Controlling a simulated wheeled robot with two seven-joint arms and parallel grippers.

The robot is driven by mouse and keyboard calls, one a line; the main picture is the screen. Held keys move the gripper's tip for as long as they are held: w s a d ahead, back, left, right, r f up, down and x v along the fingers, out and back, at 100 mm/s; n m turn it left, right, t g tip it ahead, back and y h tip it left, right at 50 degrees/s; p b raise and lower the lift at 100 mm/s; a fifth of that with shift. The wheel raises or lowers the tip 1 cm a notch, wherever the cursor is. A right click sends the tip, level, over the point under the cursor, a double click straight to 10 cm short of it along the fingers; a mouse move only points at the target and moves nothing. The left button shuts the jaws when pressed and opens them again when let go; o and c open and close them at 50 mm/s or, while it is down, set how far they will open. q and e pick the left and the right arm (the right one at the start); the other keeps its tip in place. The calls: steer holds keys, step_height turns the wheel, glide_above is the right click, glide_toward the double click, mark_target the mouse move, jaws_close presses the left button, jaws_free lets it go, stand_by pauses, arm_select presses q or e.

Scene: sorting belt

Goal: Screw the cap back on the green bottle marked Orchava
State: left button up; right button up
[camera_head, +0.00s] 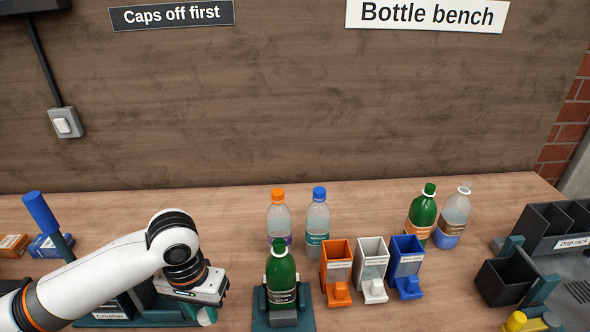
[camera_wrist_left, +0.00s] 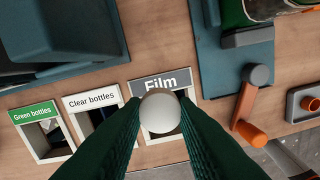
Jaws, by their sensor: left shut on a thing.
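A green bottle (camera_head: 282,274) stands upright in a dark teal holder (camera_head: 304,316) at the front of the bench. Its neck looks bare, and its label is too small to read surely. In the left wrist view only its lower part (camera_wrist_left: 259,8) shows, at the top right. My left gripper (camera_head: 207,317) is to the left of this bottle, pointing down and apart from it. It is shut on a white round cap (camera_wrist_left: 160,112), held between the fingertips over the Film opening. My right gripper is not in view.
Two clear bottles stand behind the holder, capped orange (camera_head: 278,215) and blue (camera_head: 318,218). Orange (camera_head: 337,262), white (camera_head: 371,265) and blue (camera_head: 406,262) bins stand right of it. A lever (camera_wrist_left: 251,103) juts from the holder.

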arm_select(q)
steer(key=w+d+r+m+p, duration=0.2)
steer(key=d+r+p, duration=0.2)
steer(key=r+p, duration=0.1)
steer(key=w+d+r+m+p, duration=0.2)
steer(key=w+d+r+p, duration=0.1)
steer(key=d+r+p, duration=0.2)
steer(key=w+d+r+m+p, duration=0.2)
steer(key=w+d+r+p, duration=0.1)
steer(key=d+r+p, duration=0.2)
steer(key=shift+w+r, duration=0.1)
steer(key=shift+r, duration=0.75)
steer(key=shift+w+d+r+m, duration=0.1)
steer(key=shift+d+m, duration=0.2)
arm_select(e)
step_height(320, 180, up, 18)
arm_select(q)
steer(key=shift+f, duration=0.25)
step_height(320, 180, down, 3)
steer(key=b, duration=0.3)
steer(key=shift+b, duration=0.4)
steer(key=shift+f+b, duration=0.55)
steer(key=shift+b, duration=0.15)
steer(key=shift+f, duration=0.15)
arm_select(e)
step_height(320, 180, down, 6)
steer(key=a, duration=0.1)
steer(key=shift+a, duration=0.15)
